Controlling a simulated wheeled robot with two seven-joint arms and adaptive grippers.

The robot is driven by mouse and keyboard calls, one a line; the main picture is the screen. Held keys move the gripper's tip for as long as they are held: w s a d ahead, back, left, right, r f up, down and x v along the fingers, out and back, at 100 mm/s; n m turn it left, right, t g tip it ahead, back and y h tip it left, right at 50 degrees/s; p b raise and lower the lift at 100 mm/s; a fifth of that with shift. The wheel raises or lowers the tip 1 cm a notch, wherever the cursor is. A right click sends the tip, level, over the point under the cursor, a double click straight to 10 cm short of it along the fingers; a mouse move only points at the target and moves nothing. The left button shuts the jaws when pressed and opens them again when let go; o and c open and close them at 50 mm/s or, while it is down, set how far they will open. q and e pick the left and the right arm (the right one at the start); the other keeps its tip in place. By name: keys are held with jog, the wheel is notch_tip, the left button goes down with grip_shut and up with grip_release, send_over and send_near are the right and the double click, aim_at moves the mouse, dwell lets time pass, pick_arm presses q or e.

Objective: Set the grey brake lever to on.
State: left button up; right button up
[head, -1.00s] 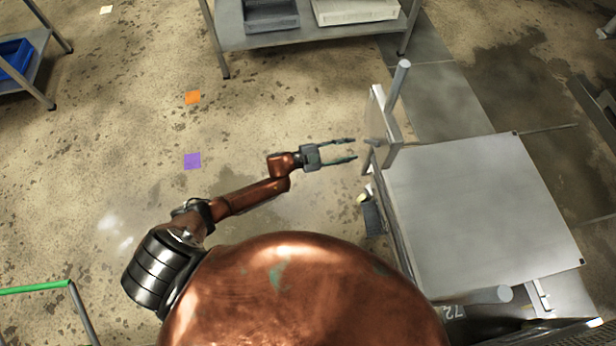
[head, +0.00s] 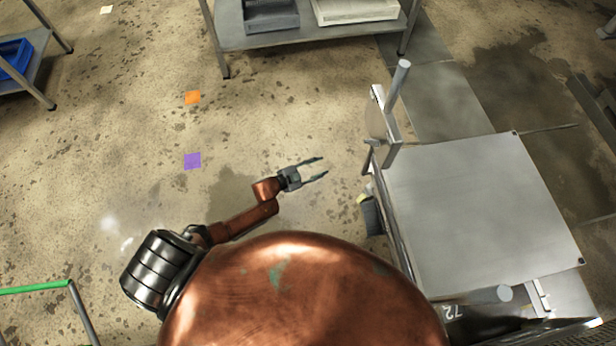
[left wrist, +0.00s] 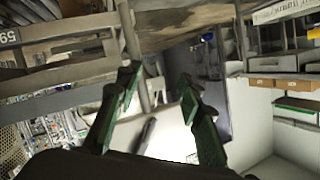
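My left gripper (head: 317,169) is open and empty over bare floor, left of a grey-topped cart (head: 480,215) and apart from it. In the left wrist view its two green fingers (left wrist: 158,80) are spread, with nothing held between them. A short grey bar (head: 371,155) sticks out at the cart's left edge below the upright post; it may be the brake lever, but its setting is too small to read. In the left wrist view a dark bar (left wrist: 147,136) shows beyond the fingers against a pale surface; I cannot tell what it is. My right gripper is out of view.
A grey post (head: 398,86) rises at the cart's upper left corner. A dark grey part with a yellow end (head: 371,216) sits low beside the cart. A metal table (head: 300,37) with trays stands at the back. Floor to the left is clear around orange and purple squares.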

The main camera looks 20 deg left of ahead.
pick_arm(q)
jog(key=s+a+f+n+y, duration=0.1)
jog(key=s+a+f, duration=0.2)
jog(key=f, duration=0.2)
jog(key=shift+s+f+n+y, duration=0.2)
jog(key=shift+f+n+y, duration=0.2)
jog(key=shift+a, duration=0.1)
